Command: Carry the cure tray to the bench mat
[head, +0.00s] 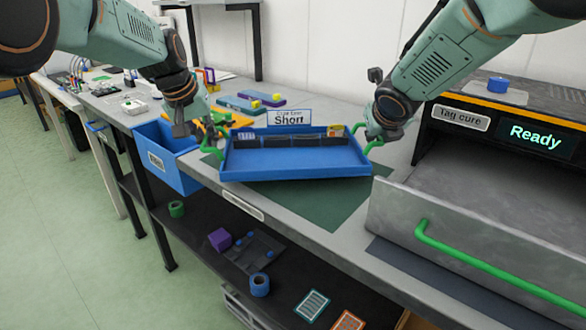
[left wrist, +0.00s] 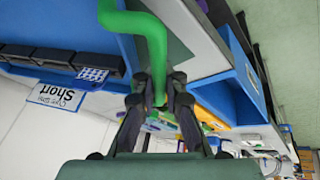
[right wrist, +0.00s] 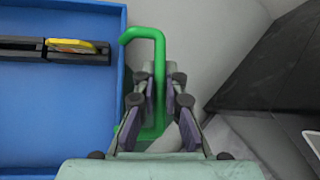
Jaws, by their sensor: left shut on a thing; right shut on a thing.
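The blue cure tray (head: 290,166) has a green handle at each end and a sign reading "Short" (head: 289,118) at its back. A dark rack with small tags lies inside it along the back. My left gripper (head: 207,138) is shut on the left green handle (left wrist: 150,42). My right gripper (head: 374,137) is shut on the right green handle (right wrist: 146,36). The tray is over the dark green bench mat (head: 325,205), covering part of it. I cannot tell whether the tray touches the mat.
The grey cure oven (head: 480,150) with a "Ready" display stands at the right, its green-handled front (head: 490,265) jutting out. A blue bin (head: 165,160) hangs at the bench edge on the left. Purple and teal blocks (head: 250,102) lie behind the tray. A lower shelf holds loose items.

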